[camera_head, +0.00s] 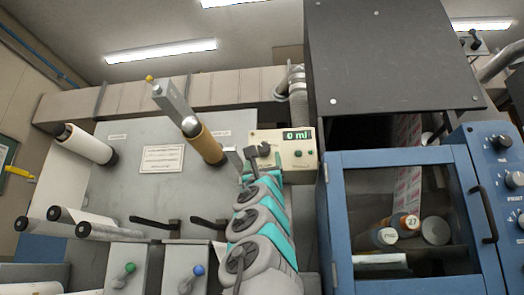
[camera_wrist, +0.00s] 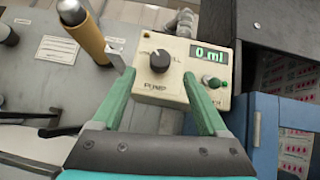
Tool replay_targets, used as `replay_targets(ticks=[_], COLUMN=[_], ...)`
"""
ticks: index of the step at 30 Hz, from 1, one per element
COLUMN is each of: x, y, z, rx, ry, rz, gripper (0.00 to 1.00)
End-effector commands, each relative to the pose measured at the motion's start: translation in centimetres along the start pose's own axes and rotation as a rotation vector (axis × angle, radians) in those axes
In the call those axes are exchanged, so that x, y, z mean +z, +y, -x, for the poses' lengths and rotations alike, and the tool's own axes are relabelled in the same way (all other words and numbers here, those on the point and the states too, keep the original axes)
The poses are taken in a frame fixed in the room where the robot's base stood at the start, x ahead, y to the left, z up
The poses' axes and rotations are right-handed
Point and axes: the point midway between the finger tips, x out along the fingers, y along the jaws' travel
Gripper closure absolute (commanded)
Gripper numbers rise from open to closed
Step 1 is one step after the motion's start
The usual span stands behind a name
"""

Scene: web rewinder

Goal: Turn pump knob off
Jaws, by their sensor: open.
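The cream pump box (camera_head: 307,163) is mounted at the centre of the machine, with a green "0 ml" display (camera_head: 298,135). In the wrist view the pump box (camera_wrist: 172,94) faces me, and its dark round pump knob (camera_wrist: 160,61) sits above the word PUMP. The knob's pointer direction is too small to tell surely. My gripper (camera_wrist: 158,80) is open and empty, its teal fingers spread left and right of the knob, which lies near the line between the tips. In the head view my gripper (camera_head: 257,160) is at the box's left side, partly covering it.
A green button (camera_wrist: 214,82) is right of the knob, under the display. A brown roller (camera_head: 208,146) sticks out left of the box. The blue cabinet (camera_head: 337,215) with a glass door stands close on the right. Green and blue knobs (camera_head: 130,268) are lower left.

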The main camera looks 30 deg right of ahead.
Motion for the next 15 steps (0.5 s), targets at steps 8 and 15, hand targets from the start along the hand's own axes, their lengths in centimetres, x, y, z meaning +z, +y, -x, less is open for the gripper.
replay_targets(ticks=[8, 15], x=[0.5, 0.2], y=[0.0, -0.1], z=[-4.2, -6.4], rx=[0.002, -0.001], ry=[0.000, 0.002], rz=[-0.007, -0.008], gripper=[0.24, 0.24])
